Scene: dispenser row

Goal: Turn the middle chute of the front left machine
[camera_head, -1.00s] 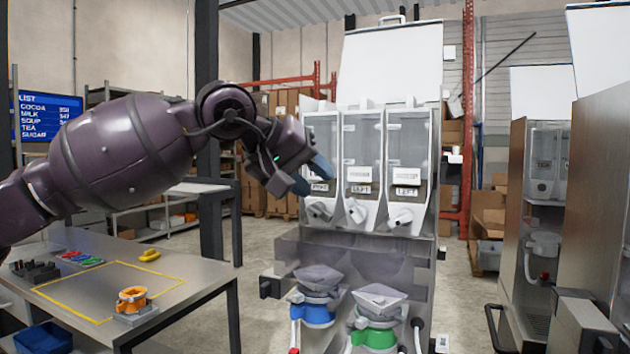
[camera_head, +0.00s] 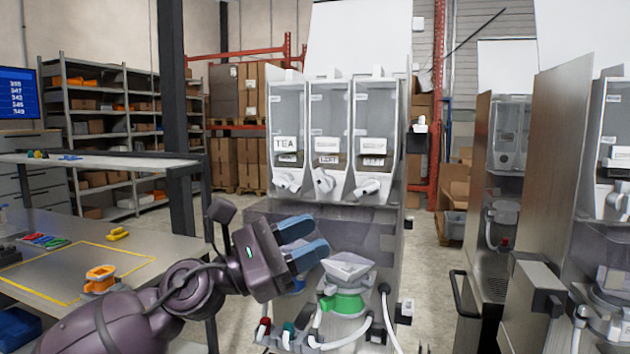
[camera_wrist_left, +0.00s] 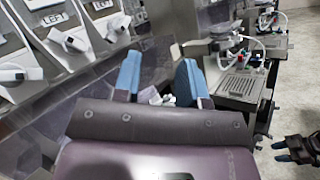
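The front left machine (camera_head: 391,225) has three clear canisters side by side, each with a white chute below. The middle chute (camera_head: 323,183) is tilted downward. The left chute (camera_head: 288,183) and right chute (camera_head: 367,187) flank it. The chutes also show at the upper left of the left wrist view. My left gripper (camera_head: 319,234) is below the chutes and apart from them, its blue fingers spread and empty. It is beside the grey funnel with a green collar (camera_head: 345,302). A dark gripper, apparently my right one (camera_wrist_left: 283,151), shows small at the wrist view's right edge; its opening is unclear.
A second funnel is mostly hidden behind my left gripper. Hoses curve around the machine's base. A steel table (camera_head: 150,245) with an orange-collared part (camera_head: 99,278) stands at left. Other machines (camera_head: 505,150) stand at right. Open floor (camera_head: 430,265) lies between.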

